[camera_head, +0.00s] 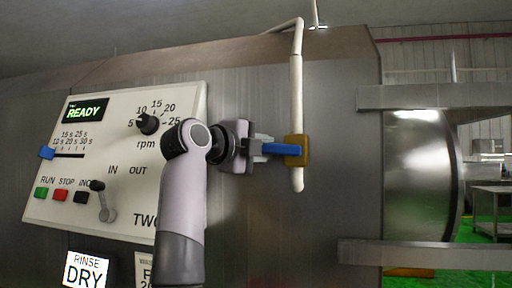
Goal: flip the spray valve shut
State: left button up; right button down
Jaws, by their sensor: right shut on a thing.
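The spray valve is a brass-coloured block (302,151) on a pale vertical pipe (297,95), right of the picture's middle. Its blue lever (284,149) points left from the block, roughly level and crosswise to the pipe. My right gripper (263,147) comes from the left and is shut on the lever's outer end, which the fingers partly hide. My right arm rises from the bottom, in front of the panel's right part. My left gripper is not in view.
A white control panel (75,190) with a READY display (85,110), a black rpm knob (148,123), buttons and an IN/OUT lever (103,200) fills the left. A round metal drum part (421,170) stands right of the pipe. The metal wall below the valve is clear.

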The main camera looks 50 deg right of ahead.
jog(key=shift+f+n, duration=0.3)
jog(key=shift+n, duration=0.2)
jog(key=c, duration=1)
grip_release()
jog(key=shift+o, duration=0.2)
jog(key=a+b, duration=0.1)
jog(key=a, duration=0.6)
jog(key=shift+s+b, duration=0.25)
jog(key=shift+b, duration=0.05)
jog(key=shift+f+h, duration=0.1)
jog(key=shift+h, duration=0.3)
